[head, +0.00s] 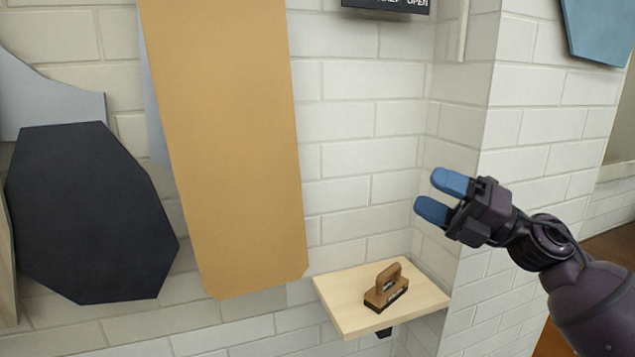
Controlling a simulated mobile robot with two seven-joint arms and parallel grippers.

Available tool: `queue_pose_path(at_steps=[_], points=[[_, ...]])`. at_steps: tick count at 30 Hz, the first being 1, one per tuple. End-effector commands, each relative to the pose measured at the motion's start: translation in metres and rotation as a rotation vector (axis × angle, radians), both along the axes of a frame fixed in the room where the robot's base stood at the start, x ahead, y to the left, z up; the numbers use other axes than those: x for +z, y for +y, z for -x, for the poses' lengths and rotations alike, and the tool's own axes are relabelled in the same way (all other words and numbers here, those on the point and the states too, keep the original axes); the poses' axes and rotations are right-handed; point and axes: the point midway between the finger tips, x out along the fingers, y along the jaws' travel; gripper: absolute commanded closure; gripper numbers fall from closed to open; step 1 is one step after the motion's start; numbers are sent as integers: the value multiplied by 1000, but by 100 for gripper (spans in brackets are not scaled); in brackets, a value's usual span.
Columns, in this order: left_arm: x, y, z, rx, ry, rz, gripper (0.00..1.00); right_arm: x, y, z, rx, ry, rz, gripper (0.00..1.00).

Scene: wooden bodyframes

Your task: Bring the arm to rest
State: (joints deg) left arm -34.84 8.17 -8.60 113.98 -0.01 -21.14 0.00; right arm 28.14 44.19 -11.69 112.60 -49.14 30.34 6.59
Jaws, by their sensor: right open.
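My right gripper (440,196) is at the right of the head view, with two blue fingertips pointing left. Its fingers are apart with nothing between them. The dark purple right arm (597,303) comes in from the lower right corner. The gripper is in the air, above and to the right of a small wooden shelf, and touches nothing. My left gripper is not in view.
A light wood shelf (337,303) juts from the white brick wall (350,130), bearing a brown block with a handle (385,288). A tan panel (228,140) and a black panel (88,210) stand at left. A wall corner lies behind the gripper.

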Motion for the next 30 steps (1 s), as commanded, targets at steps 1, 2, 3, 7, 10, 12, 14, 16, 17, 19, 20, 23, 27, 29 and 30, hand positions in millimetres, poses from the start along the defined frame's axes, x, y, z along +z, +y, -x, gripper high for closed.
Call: queue_pose_path(at_steps=[1,2,3,7,10,12,14,16,17,19,20,23,27,29,30], points=[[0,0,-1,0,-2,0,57,-19,-5,-1,-17,65,-65,42],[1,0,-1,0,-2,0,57,-29,-7,-1,-29,102,-105,42],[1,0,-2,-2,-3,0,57,-43,-12,-2,-47,155,-159,42],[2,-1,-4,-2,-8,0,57,-94,-28,-1,-121,332,-334,42],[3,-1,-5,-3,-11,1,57,-136,-42,3,-191,474,-465,42],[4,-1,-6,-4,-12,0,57,-167,-52,9,-245,575,-554,42],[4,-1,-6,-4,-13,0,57,-195,-61,16,-294,662,-630,42],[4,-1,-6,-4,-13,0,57,-229,-70,26,-357,764,-713,42],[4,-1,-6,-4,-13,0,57,-243,-74,32,-385,808,-747,42],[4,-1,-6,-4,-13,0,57,-278,-82,47,-451,912,-828,42],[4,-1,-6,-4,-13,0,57,-292,-86,54,-480,957,-863,42],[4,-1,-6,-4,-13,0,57,-341,-95,83,-580,1107,-974,42],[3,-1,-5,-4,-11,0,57,-406,-102,133,-725,1315,-1119,42],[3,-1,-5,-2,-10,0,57,-430,-103,156,-782,1398,-1176,42],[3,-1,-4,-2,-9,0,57,-444,-103,171,-817,1448,-1210,42]])
